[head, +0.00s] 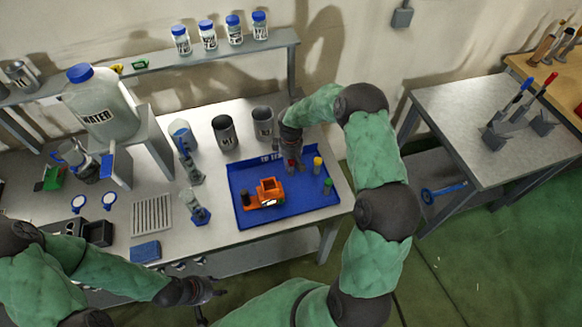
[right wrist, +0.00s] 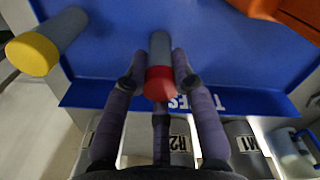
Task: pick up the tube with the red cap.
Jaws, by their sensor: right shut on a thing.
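The tube with the red cap (right wrist: 159,84) stands between the fingers of my right gripper (right wrist: 158,75) in the right wrist view, its grey body leading away from the cap. The right gripper is shut on it. In the head view my right gripper (head: 290,158) reaches down over the back of the blue tray (head: 240,215), and the red cap (head: 290,167) shows just below it. I cannot tell whether the tube is clear of the tray floor. My left gripper (head: 208,291) is in front of the table, away from the tray; its finger opening is unclear.
A yellow-capped tube (head: 317,164) and a green-capped tube (head: 327,186) stand at the tray's right. An orange object (head: 268,194) sits in the tray. Grey cups (head: 225,132) stand behind it. A water jug (head: 100,105) stands on a raised stand at left.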

